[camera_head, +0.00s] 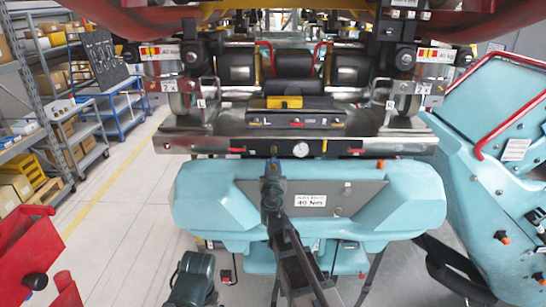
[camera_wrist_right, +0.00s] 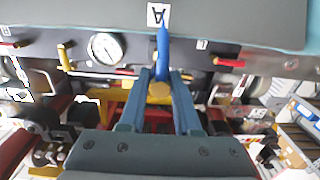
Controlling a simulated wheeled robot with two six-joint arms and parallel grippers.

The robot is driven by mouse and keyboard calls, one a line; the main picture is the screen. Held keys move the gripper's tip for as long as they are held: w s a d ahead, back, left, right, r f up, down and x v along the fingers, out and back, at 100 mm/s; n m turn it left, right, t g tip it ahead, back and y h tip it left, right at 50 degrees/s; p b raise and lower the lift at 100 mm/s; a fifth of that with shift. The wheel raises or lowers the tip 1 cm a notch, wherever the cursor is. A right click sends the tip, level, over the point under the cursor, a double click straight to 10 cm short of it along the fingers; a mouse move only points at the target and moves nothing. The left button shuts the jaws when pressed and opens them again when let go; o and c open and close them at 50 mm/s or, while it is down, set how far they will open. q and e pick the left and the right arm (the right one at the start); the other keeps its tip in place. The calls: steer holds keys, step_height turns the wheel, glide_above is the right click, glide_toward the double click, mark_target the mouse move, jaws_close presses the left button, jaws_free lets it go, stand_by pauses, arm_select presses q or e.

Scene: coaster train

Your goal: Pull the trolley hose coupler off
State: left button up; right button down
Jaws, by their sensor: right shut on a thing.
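The hose coupler shows in the right wrist view as a brass-coloured hex piece (camera_wrist_right: 160,91) with a blue hose or sleeve (camera_wrist_right: 163,48) running up from it. My right gripper (camera_wrist_right: 160,80) is shut on it, with one finger on each side. In the head view my right gripper (camera_head: 272,190) is at the front panel (camera_head: 222,148) of the trolley, left of a round gauge (camera_head: 300,149). A small blue piece shows just beyond the fingers; the rest of the coupler is hidden. I cannot tell whether it is still joined to the panel. My left gripper's fingers do not show.
A turquoise padded housing (camera_head: 405,190) spans the space below the panel. A turquoise machine with a red handrail (camera_head: 485,125) stands on the right. A red cabinet (camera_head: 22,240) is at lower left. The pale floor (camera_head: 130,190) on the left is clear.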

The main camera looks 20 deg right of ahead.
steer(key=shift+v, duration=0.95)
